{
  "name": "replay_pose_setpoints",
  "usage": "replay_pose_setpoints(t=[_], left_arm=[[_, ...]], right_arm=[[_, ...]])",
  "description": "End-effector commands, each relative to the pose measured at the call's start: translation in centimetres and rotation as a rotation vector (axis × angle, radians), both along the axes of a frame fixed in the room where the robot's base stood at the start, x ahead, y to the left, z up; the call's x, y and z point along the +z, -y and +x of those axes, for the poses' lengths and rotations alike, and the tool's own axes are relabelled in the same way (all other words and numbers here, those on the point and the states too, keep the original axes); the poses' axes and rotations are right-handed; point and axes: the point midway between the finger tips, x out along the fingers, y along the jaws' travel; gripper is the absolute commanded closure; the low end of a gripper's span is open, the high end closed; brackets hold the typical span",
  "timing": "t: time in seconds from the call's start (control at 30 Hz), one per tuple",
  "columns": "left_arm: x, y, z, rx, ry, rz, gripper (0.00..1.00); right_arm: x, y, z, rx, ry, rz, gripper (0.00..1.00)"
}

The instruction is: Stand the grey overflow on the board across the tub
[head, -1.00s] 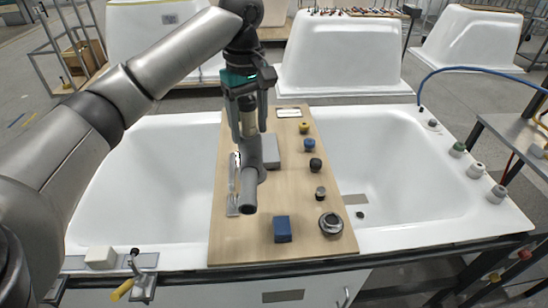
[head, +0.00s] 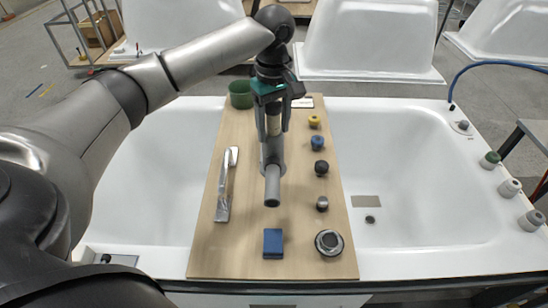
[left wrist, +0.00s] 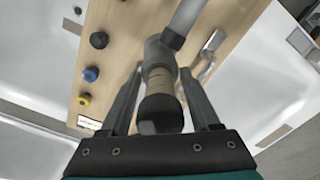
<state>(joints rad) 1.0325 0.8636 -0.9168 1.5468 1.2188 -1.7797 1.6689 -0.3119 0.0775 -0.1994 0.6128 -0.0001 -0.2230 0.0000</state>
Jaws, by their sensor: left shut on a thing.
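The grey overflow (head: 272,186) is a pipe with an elbow end, held over the middle of the wooden board (head: 250,222). My left gripper (head: 271,130) is shut on its upper part, with one finger on each side. The overflow's dark rounded top end (left wrist: 160,114) and pale banded neck show between the fingers in the left wrist view. Its long part looks roughly upright and its elbow end points toward the front. I cannot tell whether its lower end touches the board. My right gripper is not in view.
A chrome tap (head: 226,186) lies left of the overflow. Yellow (head: 314,121), blue and dark knobs line the right side, down to a round drain fitting (head: 329,242). A blue block (head: 273,243) lies in front. A green cup (head: 241,94) stands at the back left.

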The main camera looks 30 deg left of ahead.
Motion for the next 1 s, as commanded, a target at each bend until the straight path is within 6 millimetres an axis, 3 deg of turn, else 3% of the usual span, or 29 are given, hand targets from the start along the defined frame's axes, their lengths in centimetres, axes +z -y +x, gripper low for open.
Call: replay_pose_setpoints(t=[0.1, 0.37, 0.6, 1.0], left_arm=[[-2.4, 0.0, 0.0, 0.000, 0.000, 0.000, 1.00], [-4.8, 0.0, 0.0, 0.000, 0.000, 0.001, 1.00], [-8.9, 0.0, 0.0, 0.000, 0.000, 0.000, 1.00], [-9.5, 0.0, 0.0, 0.000, 0.001, 0.000, 1.00]], right_arm=[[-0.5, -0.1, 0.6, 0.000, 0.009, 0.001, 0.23], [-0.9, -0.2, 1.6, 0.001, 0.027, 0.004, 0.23], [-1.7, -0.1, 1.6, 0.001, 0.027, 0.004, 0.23], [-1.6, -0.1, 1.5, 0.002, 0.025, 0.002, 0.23]])
